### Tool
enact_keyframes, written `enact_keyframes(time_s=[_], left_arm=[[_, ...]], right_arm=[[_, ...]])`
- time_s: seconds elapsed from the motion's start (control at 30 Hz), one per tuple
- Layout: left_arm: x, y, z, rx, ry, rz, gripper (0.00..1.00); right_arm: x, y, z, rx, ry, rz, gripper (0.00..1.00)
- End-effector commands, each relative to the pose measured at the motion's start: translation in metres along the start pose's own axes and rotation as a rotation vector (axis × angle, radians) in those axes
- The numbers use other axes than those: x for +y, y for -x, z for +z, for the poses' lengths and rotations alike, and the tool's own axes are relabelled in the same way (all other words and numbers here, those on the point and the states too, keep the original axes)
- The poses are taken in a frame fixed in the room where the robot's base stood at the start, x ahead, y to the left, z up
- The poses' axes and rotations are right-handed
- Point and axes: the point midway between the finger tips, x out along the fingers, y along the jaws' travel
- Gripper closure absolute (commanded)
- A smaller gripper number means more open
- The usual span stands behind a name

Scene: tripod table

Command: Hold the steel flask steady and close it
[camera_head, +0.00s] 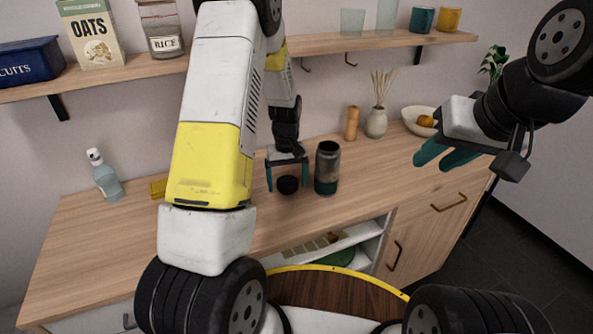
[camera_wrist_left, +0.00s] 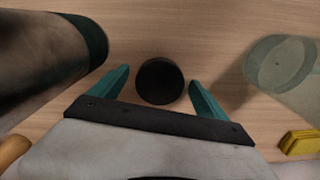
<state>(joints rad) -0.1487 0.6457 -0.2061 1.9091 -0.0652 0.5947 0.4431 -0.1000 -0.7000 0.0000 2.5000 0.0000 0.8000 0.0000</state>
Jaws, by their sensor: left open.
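The steel flask (camera_head: 327,170) stands upright on the wooden counter, grey with a dark teal lower band, its top uncapped. Its side also shows large at the upper left of the left wrist view (camera_wrist_left: 50,45). A round black lid (camera_head: 288,185) lies on the counter just left of the flask. My left gripper (camera_head: 287,184) points down, open, with its teal fingers on either side of the lid. In the left wrist view the lid (camera_wrist_left: 160,81) sits between the fingertips with a gap on each side. My right gripper (camera_head: 437,161) is empty and apparently open, well right of the flask.
A spray bottle (camera_head: 106,180) and a yellow block (camera_head: 158,188) stand at the left of the counter. A pepper mill (camera_head: 352,123), a vase (camera_head: 376,123) and a bowl (camera_head: 411,121) stand behind the flask. A shelf (camera_head: 330,49) runs above. The counter before the flask is clear.

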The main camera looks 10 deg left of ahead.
Motion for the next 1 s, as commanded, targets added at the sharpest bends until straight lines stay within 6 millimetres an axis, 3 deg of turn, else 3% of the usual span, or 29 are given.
enact_keyframes(time_s=[0.13,0.47,0.77,1.0], left_arm=[[0.000,0.000,0.000,0.000,0.000,0.000,0.16],[0.000,0.000,0.000,0.000,0.000,0.000,0.79],[0.000,0.003,0.000,0.001,0.000,0.000,0.80],[0.001,0.023,-0.001,0.002,-0.001,0.001,0.80]], right_arm=[[0.000,0.000,0.000,0.000,0.000,0.000,0.68],[0.000,0.000,0.000,0.000,0.000,0.000,0.68],[0.000,0.000,0.000,0.000,0.000,0.000,0.68],[0.000,0.000,0.000,0.000,0.000,0.000,0.68]])
